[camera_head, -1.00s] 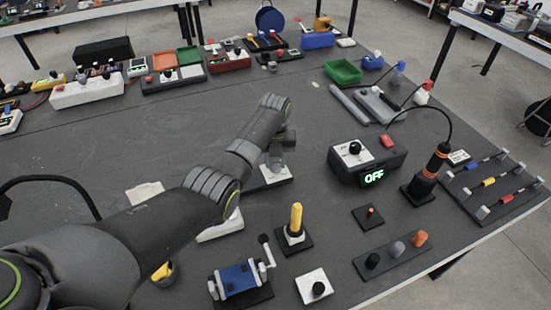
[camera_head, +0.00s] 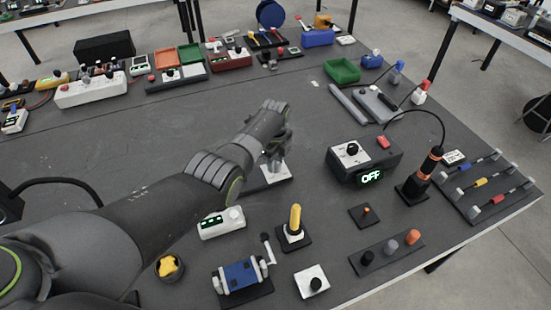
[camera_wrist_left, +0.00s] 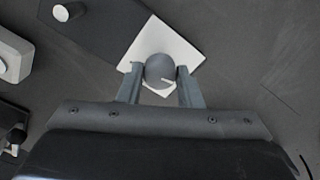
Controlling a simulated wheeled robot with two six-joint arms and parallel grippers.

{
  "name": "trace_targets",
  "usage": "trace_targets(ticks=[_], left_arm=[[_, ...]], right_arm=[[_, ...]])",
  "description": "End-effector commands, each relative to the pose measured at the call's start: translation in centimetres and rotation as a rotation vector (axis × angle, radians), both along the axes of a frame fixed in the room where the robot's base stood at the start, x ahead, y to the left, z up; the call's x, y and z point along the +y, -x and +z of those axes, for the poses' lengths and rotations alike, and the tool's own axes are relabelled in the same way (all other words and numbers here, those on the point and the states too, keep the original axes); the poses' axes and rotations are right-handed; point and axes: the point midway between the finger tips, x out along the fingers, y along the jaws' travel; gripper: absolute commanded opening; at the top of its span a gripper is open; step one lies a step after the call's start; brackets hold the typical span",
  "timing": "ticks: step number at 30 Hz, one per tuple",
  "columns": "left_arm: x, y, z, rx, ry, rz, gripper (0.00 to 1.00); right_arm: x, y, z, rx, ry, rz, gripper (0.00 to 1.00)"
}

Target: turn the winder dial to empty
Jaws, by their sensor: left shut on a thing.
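A round dark grey dial (camera_wrist_left: 160,68) with a white pointer mark sits on a white square plate (camera_wrist_left: 188,52) in the left wrist view. The plate also shows in the head view (camera_head: 281,176), with a dark base beside it. My left gripper (camera_wrist_left: 157,70) has its two fingers on either side of the dial and is shut on it. In the head view, my left gripper (camera_head: 275,162) points down over the plate and mostly hides the dial. No readable label shows on the plate. My right gripper is not in view.
A white box with a green display (camera_head: 222,223) and a yellow lever (camera_head: 295,218) stand close by. A blue crank device (camera_head: 240,276), a black box reading OFF (camera_head: 366,158) and a black-knob plate (camera_head: 312,281) are nearer or to the right. Free table lies behind my arm.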

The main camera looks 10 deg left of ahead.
Motion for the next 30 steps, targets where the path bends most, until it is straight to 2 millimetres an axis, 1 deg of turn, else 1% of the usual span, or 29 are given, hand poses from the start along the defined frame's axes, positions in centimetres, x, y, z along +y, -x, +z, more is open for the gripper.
trace_targets(ticks=[1, 9, 30], left_arm=[[0.0, -0.1, 0.3, -0.003, -0.001, 0.043, 0.09], [0.0, -0.1, 0.2, -0.003, -0.001, 0.299, 0.09], [0.0, 0.0, 0.2, -0.005, -0.001, 0.964, 0.09]], right_arm=[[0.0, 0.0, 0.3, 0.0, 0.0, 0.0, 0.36], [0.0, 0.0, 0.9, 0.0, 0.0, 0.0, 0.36], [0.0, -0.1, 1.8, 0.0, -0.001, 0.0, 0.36]])
